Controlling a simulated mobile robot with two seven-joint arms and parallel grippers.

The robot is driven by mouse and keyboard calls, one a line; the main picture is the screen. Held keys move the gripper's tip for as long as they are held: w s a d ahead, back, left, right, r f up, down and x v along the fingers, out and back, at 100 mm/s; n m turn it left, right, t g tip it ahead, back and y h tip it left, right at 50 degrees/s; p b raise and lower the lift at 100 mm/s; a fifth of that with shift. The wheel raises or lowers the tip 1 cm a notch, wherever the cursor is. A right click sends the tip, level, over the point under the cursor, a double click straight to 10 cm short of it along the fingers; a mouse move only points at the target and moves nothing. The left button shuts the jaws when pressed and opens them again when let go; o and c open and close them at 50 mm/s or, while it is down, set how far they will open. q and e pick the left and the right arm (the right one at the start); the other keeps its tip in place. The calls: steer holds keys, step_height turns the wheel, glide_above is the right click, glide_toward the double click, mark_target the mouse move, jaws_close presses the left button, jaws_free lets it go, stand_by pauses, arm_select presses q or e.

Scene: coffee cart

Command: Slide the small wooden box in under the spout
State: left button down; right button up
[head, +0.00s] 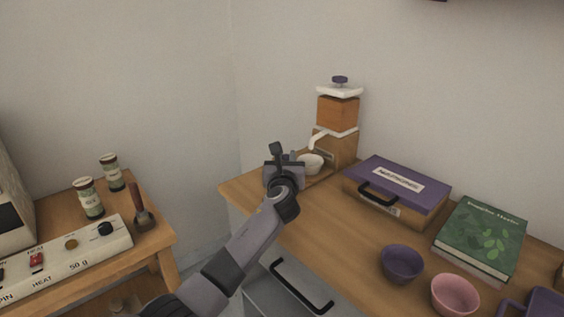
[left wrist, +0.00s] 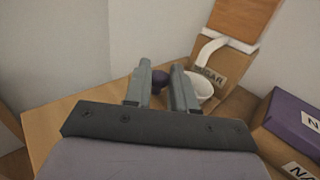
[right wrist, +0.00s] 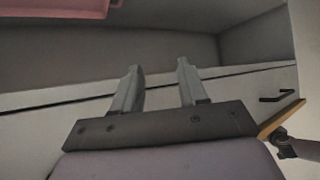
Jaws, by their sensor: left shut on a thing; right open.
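A wooden sugar dispenser (head: 337,148) stands at the back of the counter, with a white spout (head: 319,138) on its left side. It also shows in the left wrist view (left wrist: 245,22). A white bowl (head: 311,165) sits below the spout, partly covered by my gripper. My left gripper (head: 280,153) is at the counter's left end, beside the bowl. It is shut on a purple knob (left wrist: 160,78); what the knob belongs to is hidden. I cannot make out the small wooden box separately. My right gripper (right wrist: 157,75) is open and empty, facing a pale cabinet front.
A purple-topped case (head: 400,183) and a green book (head: 482,238) lie right of the dispenser. A purple bowl (head: 402,264) and a pink bowl (head: 454,295) stand nearer. A side table (head: 150,240) with jars is at left, across a gap.

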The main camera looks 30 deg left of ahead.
arm_select(q)
steer(key=shift+d+r, duration=0.1)
steer(key=c, duration=1.2)
jaws_free()
steer(key=shift+w, duration=0.1)
steer(key=shift+c, duration=0.2)
steer(key=shift+o, duration=1.2)
steer(key=shift+w, duration=0.15)
steer(key=shift+s, duration=0.2)
steer(key=shift+s+d, duration=0.1)
steer(key=shift+s, duration=0.1)
steer(key=shift+p+v, duration=0.75)
steer(key=shift+v, duration=2.45)
